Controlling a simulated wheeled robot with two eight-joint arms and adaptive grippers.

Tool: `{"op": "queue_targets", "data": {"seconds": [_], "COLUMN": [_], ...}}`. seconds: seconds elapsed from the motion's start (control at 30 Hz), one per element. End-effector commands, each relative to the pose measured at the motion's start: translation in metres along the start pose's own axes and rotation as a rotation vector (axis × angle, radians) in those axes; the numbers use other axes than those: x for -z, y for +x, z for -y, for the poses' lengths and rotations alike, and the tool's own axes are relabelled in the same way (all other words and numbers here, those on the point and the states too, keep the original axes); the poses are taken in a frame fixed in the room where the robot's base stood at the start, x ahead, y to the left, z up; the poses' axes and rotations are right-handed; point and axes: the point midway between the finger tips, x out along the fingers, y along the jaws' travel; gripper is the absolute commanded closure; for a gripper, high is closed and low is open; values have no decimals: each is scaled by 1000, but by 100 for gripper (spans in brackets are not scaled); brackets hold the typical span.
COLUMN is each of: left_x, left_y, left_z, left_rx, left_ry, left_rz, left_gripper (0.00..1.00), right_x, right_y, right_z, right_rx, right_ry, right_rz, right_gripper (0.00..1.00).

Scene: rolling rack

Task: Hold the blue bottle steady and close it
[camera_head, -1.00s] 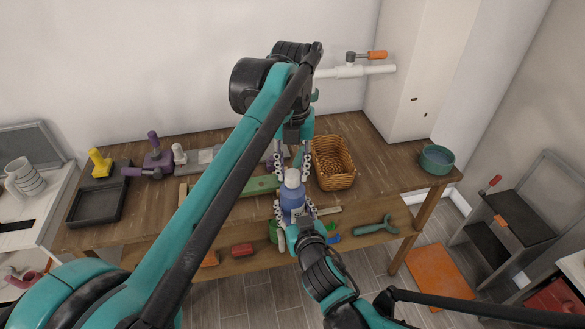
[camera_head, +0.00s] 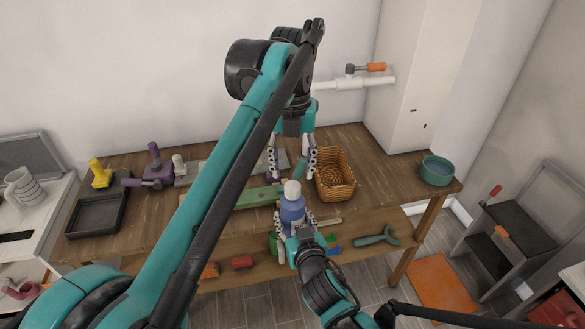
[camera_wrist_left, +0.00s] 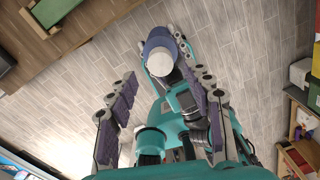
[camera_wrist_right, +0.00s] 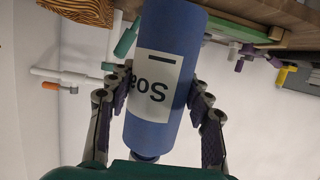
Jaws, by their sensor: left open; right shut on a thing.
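The blue bottle (camera_head: 292,212) with its white cap (camera_head: 292,189) stands upright in front of the table's front edge. My right gripper (camera_head: 294,222) is shut on it from the front. In the right wrist view the bottle (camera_wrist_right: 165,75), with a white label, lies between both fingers (camera_wrist_right: 158,110). My left gripper (camera_head: 291,158) is open and empty, pointing down above and behind the cap. In the left wrist view the white cap (camera_wrist_left: 160,62) shows beyond and between the open left fingers (camera_wrist_left: 160,105), apart from them. Whether the cap is fully screwed on cannot be told.
A wicker basket (camera_head: 334,190) stands on the wooden table (camera_head: 385,185), just right of my left gripper. A green bowl (camera_head: 437,171) is at the table's right end. A black tray (camera_head: 97,214) and purple tools (camera_head: 155,160) are at left. A lower shelf holds several items.

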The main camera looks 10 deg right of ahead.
Motion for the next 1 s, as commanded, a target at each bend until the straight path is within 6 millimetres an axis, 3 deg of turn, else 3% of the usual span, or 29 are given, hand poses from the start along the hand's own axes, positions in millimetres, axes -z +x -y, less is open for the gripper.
{"op": "queue_targets", "data": {"seconds": [0.17,0.37,1.0], "left_x": [0,0,0], "left_y": [0,-2,-12], "left_z": [0,0,0], "left_rx": [0,0,0], "left_ry": [-34,-315,-1874], "left_rz": [0,0,0], "left_gripper": [52,52,52], "right_x": [0,0,0], "right_y": [0,0,0], "right_z": [0,0,0], "right_rx": [0,0,0], "right_ry": [0,0,0], "right_rz": [-1,-1,-1], "right_gripper": [100,100,100]}}
